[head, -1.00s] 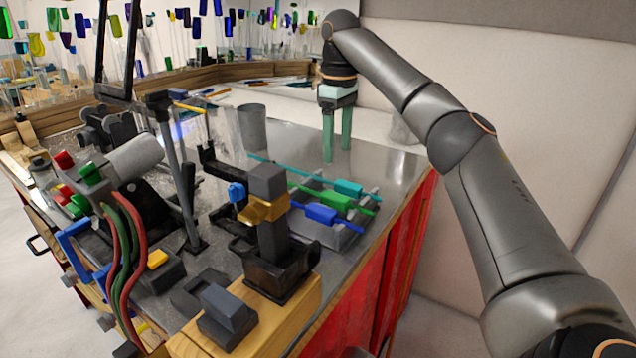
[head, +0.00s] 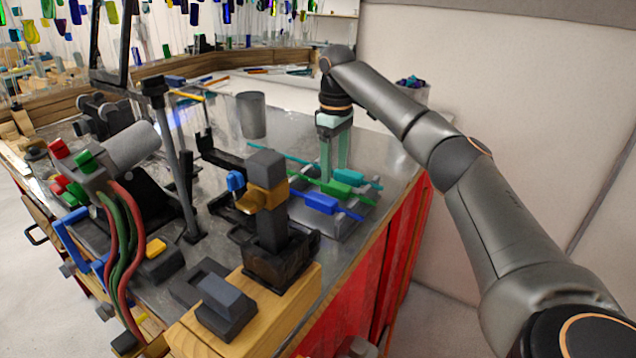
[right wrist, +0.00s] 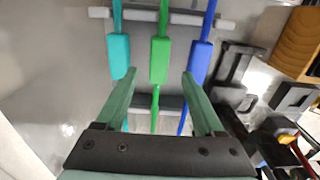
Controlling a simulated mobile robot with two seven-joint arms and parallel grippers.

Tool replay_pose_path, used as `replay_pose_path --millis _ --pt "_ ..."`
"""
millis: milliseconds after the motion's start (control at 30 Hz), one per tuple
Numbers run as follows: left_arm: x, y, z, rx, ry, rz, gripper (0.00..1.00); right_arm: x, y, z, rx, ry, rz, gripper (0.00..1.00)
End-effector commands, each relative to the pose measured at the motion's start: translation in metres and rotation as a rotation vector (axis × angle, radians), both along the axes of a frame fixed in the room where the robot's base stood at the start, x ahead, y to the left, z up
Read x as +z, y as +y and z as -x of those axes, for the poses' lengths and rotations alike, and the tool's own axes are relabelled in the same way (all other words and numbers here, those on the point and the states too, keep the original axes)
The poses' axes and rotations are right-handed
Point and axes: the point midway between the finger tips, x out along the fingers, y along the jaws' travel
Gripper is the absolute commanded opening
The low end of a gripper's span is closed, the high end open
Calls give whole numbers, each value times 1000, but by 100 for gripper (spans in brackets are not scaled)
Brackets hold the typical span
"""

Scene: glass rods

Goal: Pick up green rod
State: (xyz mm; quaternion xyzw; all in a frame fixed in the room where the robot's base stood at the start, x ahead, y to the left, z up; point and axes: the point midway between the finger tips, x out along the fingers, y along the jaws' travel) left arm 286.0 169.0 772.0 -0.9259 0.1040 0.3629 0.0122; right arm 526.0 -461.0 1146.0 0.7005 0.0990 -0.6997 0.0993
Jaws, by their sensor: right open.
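The green rod (head: 336,188) lies on a low rack between a teal rod (head: 357,176) and a blue rod (head: 321,202). In the right wrist view, the green rod's thick handle (right wrist: 160,60) is upright in the picture, with the teal rod (right wrist: 119,55) left and the blue rod (right wrist: 199,62) right. My right gripper (head: 333,178) points down at the rack, open and empty. In the right wrist view, its fingertips (right wrist: 159,78) stand apart on either side of the green rod's line, near the lower end of the handle. My left gripper is out of sight.
A dark clamp fixture with a brass-coloured part (head: 262,195) stands left of the rack on a wooden block. A grey cup (head: 251,115) stands behind. A torch-like machine with red and green hoses (head: 122,215) is at the left. The metal tabletop right of the rack is clear.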

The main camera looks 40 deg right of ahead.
Motion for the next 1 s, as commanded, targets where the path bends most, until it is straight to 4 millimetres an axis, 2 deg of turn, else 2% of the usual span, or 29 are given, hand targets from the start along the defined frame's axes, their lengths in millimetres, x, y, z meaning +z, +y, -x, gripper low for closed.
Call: replay_pose_path --millis 200,500,1000 --pt "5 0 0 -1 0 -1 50 -31 0 -4 0 4 0 70" --pt "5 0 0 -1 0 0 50 -37 0 -5 -1 1 -1 70" --pt "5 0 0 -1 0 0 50 -37 0 -5 -1 1 -1 15"
